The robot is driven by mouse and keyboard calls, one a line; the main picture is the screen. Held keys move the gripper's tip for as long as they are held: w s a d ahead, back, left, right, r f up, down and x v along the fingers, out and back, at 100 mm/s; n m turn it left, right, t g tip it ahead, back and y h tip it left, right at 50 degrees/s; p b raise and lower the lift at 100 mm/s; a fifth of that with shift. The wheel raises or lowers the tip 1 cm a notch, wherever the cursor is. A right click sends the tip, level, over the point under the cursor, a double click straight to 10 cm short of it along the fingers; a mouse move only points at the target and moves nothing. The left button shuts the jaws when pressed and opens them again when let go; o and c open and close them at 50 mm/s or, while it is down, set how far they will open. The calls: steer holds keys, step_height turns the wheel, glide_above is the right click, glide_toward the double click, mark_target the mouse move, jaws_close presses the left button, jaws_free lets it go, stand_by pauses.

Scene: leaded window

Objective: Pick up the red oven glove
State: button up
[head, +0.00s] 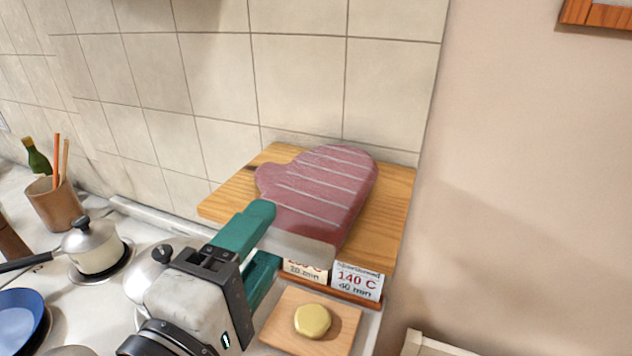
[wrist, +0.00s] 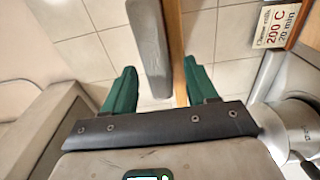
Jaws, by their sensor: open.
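The red oven glove (head: 318,190), with pale stripes and a grey cuff, lies flat on a wooden board (head: 390,215) against the tiled wall. Its cuff faces the front edge of the board. My gripper (head: 271,236) is open, with teal fingers one above the other, in front of the cuff's left side. In the wrist view, the grey cuff of the glove (wrist: 148,45) and the board's edge (wrist: 178,45) both appear between the spread fingers of my gripper (wrist: 160,68). I cannot tell whether the upper fingertip touches the glove.
Below the board stand cards, one reading 140 C (head: 357,282). A small wooden block with a yellow round thing (head: 312,320) is lower right. Left are a lidded pot (head: 95,250), a utensil cup (head: 55,203), a green bottle (head: 36,157) and a blue plate (head: 20,318).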

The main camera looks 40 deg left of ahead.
jaws_close()
stand_by(0.5)
